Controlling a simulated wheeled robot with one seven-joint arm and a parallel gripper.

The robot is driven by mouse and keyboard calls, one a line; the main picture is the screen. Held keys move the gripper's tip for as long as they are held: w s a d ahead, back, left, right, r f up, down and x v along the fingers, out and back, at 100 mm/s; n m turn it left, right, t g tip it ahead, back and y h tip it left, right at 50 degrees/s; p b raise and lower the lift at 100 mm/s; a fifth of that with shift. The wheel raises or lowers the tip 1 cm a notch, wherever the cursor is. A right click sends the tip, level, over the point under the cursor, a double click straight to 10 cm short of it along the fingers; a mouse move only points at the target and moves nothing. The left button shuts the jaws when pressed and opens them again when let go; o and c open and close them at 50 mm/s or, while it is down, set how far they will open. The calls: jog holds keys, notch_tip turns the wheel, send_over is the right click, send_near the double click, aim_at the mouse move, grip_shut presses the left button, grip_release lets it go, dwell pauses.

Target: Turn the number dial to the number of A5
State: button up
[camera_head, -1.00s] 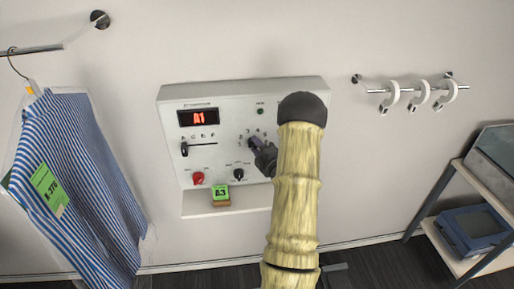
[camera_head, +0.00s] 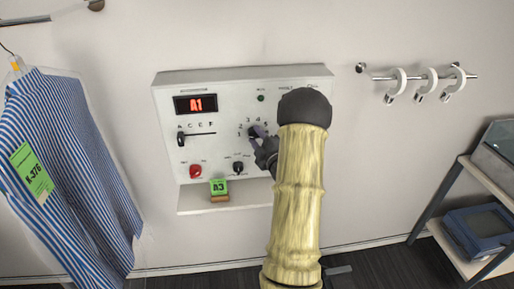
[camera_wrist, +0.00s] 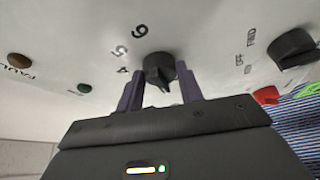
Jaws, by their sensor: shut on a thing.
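The number dial (camera_head: 253,131) is a black knob ringed by printed numbers on a white wall panel (camera_head: 165,160). It also shows in the wrist view (camera_wrist: 159,68), between my fingers, with 4, 5 and 6 printed beside it. My gripper (camera_head: 264,148) is shut on the dial, one finger on each side in the wrist view (camera_wrist: 160,92). I cannot tell which number the dial's pointer faces. The red display (camera_head: 196,104) reads A1. The letter slider (camera_head: 181,139) stands at the left end, by A.
A red knob (camera_head: 195,171) and a black knob (camera_head: 238,168) sit below. A green A3 tag (camera_head: 219,187) stands on the ledge. A striped shirt (camera_head: 70,170) hangs left. A hook rail (camera_head: 420,77) and a shelf (camera_head: 480,195) are right.

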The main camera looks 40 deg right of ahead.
jog(key=n+g+h+b, duration=0.2)
jog(key=n+h+b, duration=0.2)
jog(key=n+b, duration=0.5)
jog(key=a+n+g+h+b, duration=0.1)
jog(key=n+h+b, duration=0.3)
jog(key=n+b, duration=0.6)
jog(key=w+n+g+h+b, duration=0.1)
jog(key=n+g+h+b, duration=0.3)
jog(key=n+b, duration=0.6)
jog(key=shift+a+f+n, duration=0.1)
jog(key=shift+a+n, duration=0.05)
jog(key=shift+n, duration=1.35)
jog(key=shift+a+f+n, duration=0.1)
jog(key=shift+a+n, duration=0.05)
jog(key=shift+n, duration=1.35)
jog(key=shift+g, duration=0.3)
jog(key=o, duration=1)
jog(key=shift+r, duration=0.1)
jog(key=shift+s, duration=0.1)
